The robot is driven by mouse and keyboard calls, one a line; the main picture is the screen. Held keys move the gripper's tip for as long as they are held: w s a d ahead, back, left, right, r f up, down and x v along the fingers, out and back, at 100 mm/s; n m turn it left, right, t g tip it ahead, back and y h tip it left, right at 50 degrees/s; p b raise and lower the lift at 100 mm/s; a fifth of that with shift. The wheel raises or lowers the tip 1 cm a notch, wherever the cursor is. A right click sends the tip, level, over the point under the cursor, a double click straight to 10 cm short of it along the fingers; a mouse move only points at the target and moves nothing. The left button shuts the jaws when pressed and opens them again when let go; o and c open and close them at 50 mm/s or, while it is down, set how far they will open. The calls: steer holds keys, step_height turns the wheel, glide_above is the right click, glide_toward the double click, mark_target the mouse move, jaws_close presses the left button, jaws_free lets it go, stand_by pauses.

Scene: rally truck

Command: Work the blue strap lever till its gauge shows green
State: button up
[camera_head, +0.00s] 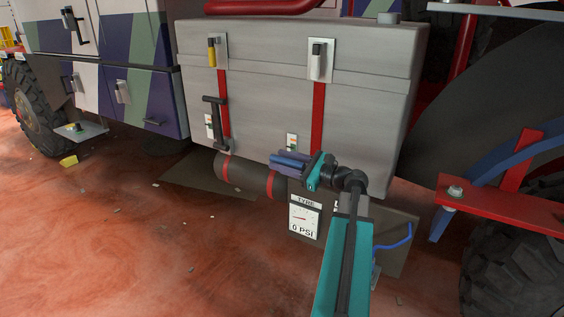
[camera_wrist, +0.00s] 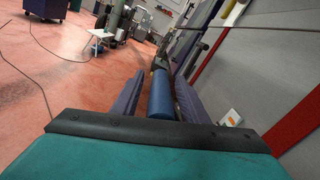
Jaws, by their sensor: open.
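The blue strap lever (camera_wrist: 161,98) shows in the wrist view as a blue round grip on a dark arm. It lies between the two purple fingers of my gripper (camera_head: 280,160), which are open on either side of it. In the head view my fingers are at the lower front of the grey box and largely hide the lever. A small white gauge plate (camera_head: 291,142) with coloured marks sits just above them beside a red strap (camera_head: 318,118). It seems to show at the right in the wrist view (camera_wrist: 232,118) too. Its pointer is too small to read.
The grey box (camera_head: 262,112) carries a black lever (camera_head: 215,118) with another gauge (camera_head: 209,125), a yellow-handled latch (camera_head: 212,52) and a white-handled latch (camera_head: 318,60). A tyre gauge sign (camera_head: 304,216) reads 0 PSI below. A red bracket (camera_head: 495,204) juts out right. The floor at left is mostly clear.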

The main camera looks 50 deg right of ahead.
jaws_close()
steer(key=shift+a, duration=0.2)
steer(key=shift+d, duration=0.1)
steer(key=shift+d+r, duration=0.2)
steer(key=shift+d, duration=0.05)
